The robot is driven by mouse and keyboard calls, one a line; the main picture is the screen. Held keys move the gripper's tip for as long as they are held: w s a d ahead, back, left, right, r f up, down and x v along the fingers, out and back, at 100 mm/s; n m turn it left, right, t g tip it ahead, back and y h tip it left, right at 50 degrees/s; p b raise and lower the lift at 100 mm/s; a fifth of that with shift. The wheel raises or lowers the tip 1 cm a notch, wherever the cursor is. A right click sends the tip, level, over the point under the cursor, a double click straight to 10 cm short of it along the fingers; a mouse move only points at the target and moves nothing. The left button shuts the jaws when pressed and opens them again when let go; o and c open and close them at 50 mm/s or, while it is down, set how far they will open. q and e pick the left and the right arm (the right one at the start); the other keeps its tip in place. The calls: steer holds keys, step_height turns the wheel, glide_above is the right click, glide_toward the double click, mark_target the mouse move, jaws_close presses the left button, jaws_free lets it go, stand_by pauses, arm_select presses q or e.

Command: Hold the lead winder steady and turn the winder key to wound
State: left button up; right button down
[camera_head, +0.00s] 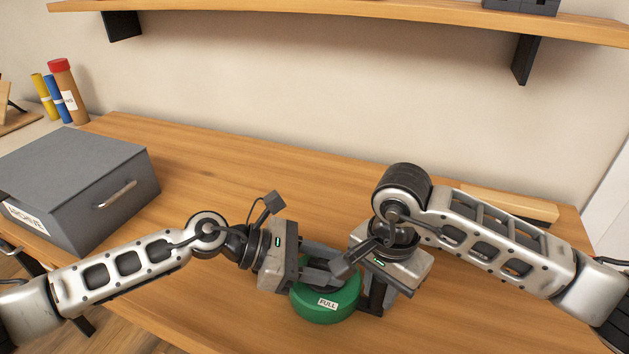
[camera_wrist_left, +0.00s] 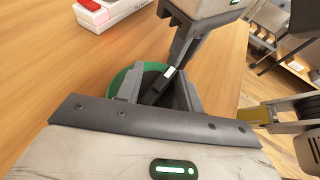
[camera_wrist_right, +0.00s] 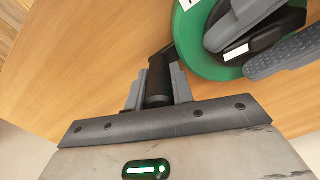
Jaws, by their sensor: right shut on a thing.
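The lead winder is a green round drum (camera_head: 325,303) with a small white label, lying on the desk; it also shows in the right wrist view (camera_wrist_right: 188,42). A black key with a white mark (camera_wrist_right: 237,52) sits on its hub. My left gripper (camera_head: 325,270) reaches over the drum from the left, its fingers apart on either side of the key (camera_wrist_left: 160,85). My right gripper (camera_wrist_right: 158,88) is shut on the winder's dark round handle (camera_wrist_right: 158,78), at the drum's right side. In the head view, my grippers hide most of the key and handle.
A grey archive box (camera_head: 75,180) stands at the desk's left. A white device with a red switch (camera_wrist_left: 105,12) lies nearby in the left wrist view. A wooden piece (camera_head: 500,204) lies behind my right arm. A shelf (camera_head: 330,12) runs above; the desk's back middle is clear.

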arm_select(q)
steer(key=n+t, duration=0.2)
steer(key=t, duration=0.1)
steer(key=shift+s+f+n+y, duration=0.1)
steer(key=shift+n+y, duration=0.2)
steer(key=shift+y, duration=0.1)
steer(key=shift+a+r+n+t, duration=0.2)
steer(key=shift+n+t, duration=0.2)
steer(key=shift+t, duration=0.1)
steer(key=v, duration=1.1)
steer(key=w+d+m+g+y, duration=0.2)
steer(key=w+m, duration=0.1)
steer(key=m, duration=0.1)
steer(key=w+d+r+m+g+y, duration=0.1)
steer(key=w+d+m+g+y, duration=0.1)
steer(key=m, duration=0.3)
steer(key=w+d+r+m+g+y, duration=0.1)
steer(key=w+d+m+g+y, duration=0.1)
steer(key=w+d+m+g, duration=0.1)
steer(key=shift+w+d+m+g, duration=0.1)
steer(key=shift+w+m+g, duration=0.4)
steer(key=shift+w+m, duration=0.15)
step_height(320, 180, up, 6)
steer(key=m+g+y, duration=0.1)
steer(key=m+y, duration=0.3)
steer(key=shift+d+r+m+y, duration=0.2)
steer(key=shift+d+m+y, duration=0.1)
steer(key=shift+m+y, duration=0.1)
steer(key=shift+s, duration=0.15)
